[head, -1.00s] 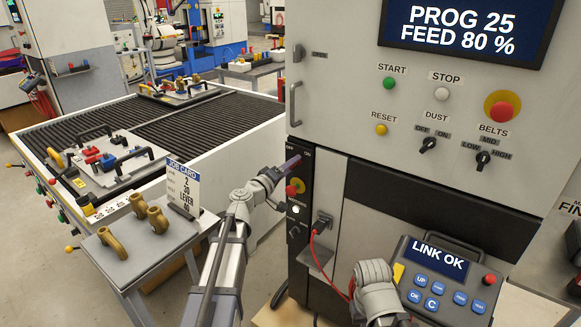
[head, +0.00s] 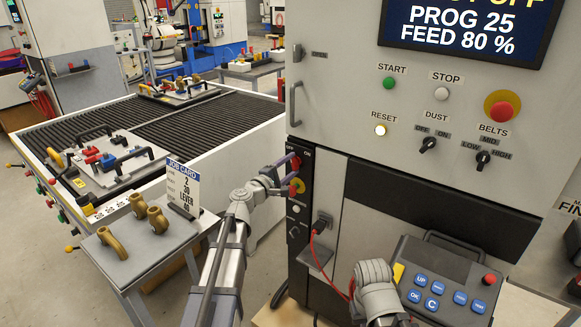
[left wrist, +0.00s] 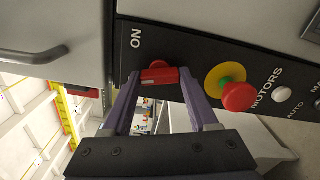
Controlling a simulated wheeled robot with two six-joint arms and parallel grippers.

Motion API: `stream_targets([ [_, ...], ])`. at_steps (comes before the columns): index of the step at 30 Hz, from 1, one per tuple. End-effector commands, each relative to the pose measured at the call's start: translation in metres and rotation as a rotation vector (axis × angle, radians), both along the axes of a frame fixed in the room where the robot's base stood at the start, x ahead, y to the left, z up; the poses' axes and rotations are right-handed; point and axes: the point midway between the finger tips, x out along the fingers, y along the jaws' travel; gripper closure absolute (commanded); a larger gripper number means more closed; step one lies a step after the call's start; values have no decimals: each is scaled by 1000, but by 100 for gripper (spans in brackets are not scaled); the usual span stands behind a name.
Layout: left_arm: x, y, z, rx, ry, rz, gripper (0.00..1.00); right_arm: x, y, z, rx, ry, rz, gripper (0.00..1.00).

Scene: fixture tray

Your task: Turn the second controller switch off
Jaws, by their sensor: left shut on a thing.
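The red switch handle (head: 295,163) sits at the top of the black panel strip (head: 301,222), below OFF and ON labels. My left gripper (head: 291,171) is at that switch, its purple fingers on either side of the handle. In the left wrist view the red handle (left wrist: 159,76) sits between the fingertips, and my left gripper (left wrist: 158,88) is shut on it. The ON label (left wrist: 136,38) is readable there; OFF is not seen. My right arm shows at the bottom of the head view, but its gripper jaws are not visible.
A red emergency button (left wrist: 238,97) on a yellow ring is close beside the left fingers. A pendant (head: 437,284) with a blank screen is at lower right. A red cable (head: 322,270) hangs below the strip. A small table (head: 137,251) with brown hooks stands left.

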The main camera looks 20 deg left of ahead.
Motion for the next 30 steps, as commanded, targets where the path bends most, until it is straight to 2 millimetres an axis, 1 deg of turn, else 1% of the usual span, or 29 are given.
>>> stream_targets([
  [6, -1, 0, 0, -125, 47, 1, 96, 0, 0, 0, 0, 0, 0, 100],
  [12, -1, 0, -1, -196, 72, 1, 96, 0, 0, 0, 0, 0, 0, 100],
  [20, -1, 0, -1, -235, 86, 1, 96, 0, 0, 0, 0, 0, 0, 100],
  [30, -1, 0, -1, -239, 88, 0, 96, 0, 0, 0, 0, 0, 0, 100],
])
